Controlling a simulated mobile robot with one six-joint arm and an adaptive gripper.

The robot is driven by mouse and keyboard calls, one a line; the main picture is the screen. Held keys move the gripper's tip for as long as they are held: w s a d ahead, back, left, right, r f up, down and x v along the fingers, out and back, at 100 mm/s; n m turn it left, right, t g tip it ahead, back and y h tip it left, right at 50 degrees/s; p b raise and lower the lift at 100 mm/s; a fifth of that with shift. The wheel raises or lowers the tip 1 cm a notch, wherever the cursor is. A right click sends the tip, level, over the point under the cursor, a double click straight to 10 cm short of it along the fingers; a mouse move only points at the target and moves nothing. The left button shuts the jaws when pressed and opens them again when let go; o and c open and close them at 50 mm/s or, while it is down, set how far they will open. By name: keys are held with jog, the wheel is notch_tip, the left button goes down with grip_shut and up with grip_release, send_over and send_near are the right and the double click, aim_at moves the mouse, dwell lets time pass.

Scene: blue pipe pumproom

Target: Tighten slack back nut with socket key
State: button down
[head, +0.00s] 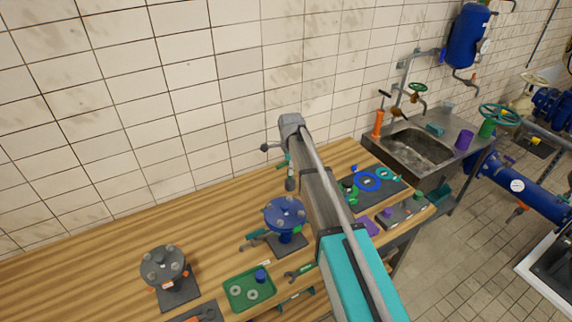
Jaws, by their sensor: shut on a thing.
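A blue round flanged fitting (285,212) with several nuts on its top face stands on a dark base plate on the wooden bench, near the middle of the picture. My gripper (290,158) hangs from the end of my arm, above and behind this fitting. It is small and partly hidden by my arm. It is shut on the socket key (290,184), whose dark lower end points down, apart from the fitting and near its back rim. I cannot tell which nut is slack.
A grey flanged fitting (163,268) stands to the left. A green tray (249,290) with small parts and a green-handled wrench (299,272) lie in front. A dark mat (376,194) with rings and a sink (415,150) are to the right. The tiled wall closes off the back.

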aim_at(290, 178)
jog(key=shift+w+d, duration=0.1)
jog(key=shift+s+a+f, duration=0.2)
jog(key=shift+a, duration=0.05)
dwell(0.3)
jog(key=shift+f+b, duration=1.95)
jog(key=shift+b, duration=0.25)
jog(key=shift+s+f+b, duration=0.1)
jog(key=shift+f+b, duration=0.45)
jog(key=shift+b, duration=0.05)
jog(key=shift+f+b, duration=0.35)
jog(key=shift+f, duration=0.05)
jog(key=shift+f, duration=0.15)
